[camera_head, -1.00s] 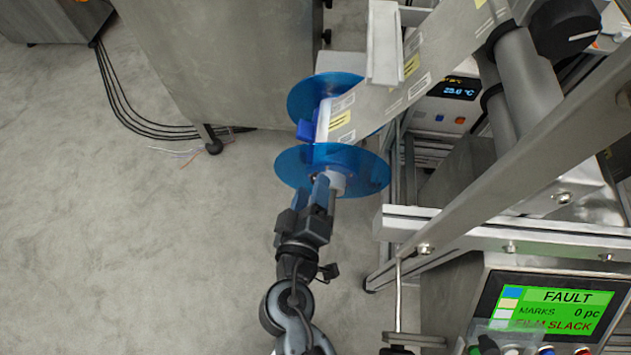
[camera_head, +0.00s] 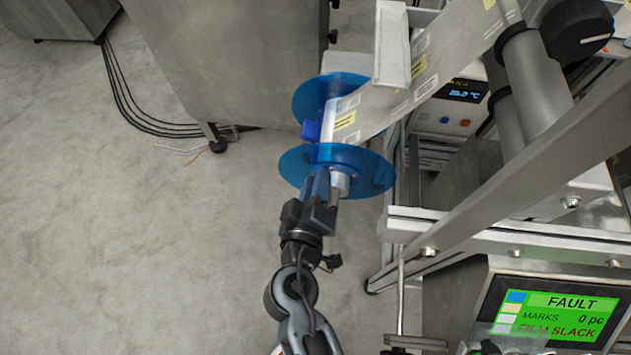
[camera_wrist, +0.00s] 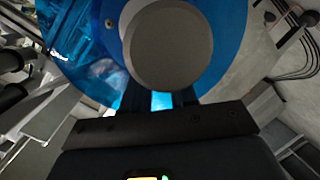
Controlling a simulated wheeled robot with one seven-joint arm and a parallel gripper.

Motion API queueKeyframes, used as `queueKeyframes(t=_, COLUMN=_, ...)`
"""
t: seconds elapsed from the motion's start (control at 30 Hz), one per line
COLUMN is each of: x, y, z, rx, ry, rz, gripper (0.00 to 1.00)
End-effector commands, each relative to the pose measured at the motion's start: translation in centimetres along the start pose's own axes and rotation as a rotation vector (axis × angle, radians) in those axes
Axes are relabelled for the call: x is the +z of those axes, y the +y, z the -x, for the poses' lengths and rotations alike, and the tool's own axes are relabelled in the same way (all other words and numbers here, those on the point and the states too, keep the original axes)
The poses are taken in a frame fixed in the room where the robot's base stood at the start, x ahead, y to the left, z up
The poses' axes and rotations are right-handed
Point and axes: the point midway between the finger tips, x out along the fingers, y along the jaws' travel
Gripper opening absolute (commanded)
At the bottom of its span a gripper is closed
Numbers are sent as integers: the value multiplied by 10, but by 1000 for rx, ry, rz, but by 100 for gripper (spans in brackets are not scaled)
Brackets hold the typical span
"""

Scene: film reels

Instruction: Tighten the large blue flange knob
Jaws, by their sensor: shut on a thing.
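The near blue translucent flange disc (camera_head: 372,163) of the film reel faces my gripper (camera_head: 318,186). A blue knob (camera_wrist: 161,100) shows between my fingers in the wrist view, below a large round grey shaft end (camera_wrist: 168,45). My gripper (camera_wrist: 160,97) is shut on this blue knob, close against the near flange. My fingers hide most of the knob. The far blue flange (camera_head: 322,90) sits behind, with another blue piece (camera_head: 310,131) between the two discs.
The labelled film (camera_head: 400,95) runs from the reel up to rollers at the right. A metal frame bar (camera_head: 470,228) and a screen (camera_head: 550,310) reading FAULT and FILM SLACK stand at the right. Open floor (camera_head: 150,250) lies to the left.

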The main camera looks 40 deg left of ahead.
Motion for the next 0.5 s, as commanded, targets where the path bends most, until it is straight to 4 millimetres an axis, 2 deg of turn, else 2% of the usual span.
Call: queueKeyframes(t=0.5, x=4, y=-6, z=-2, rx=41, ry=1, rz=-9, gripper=0)
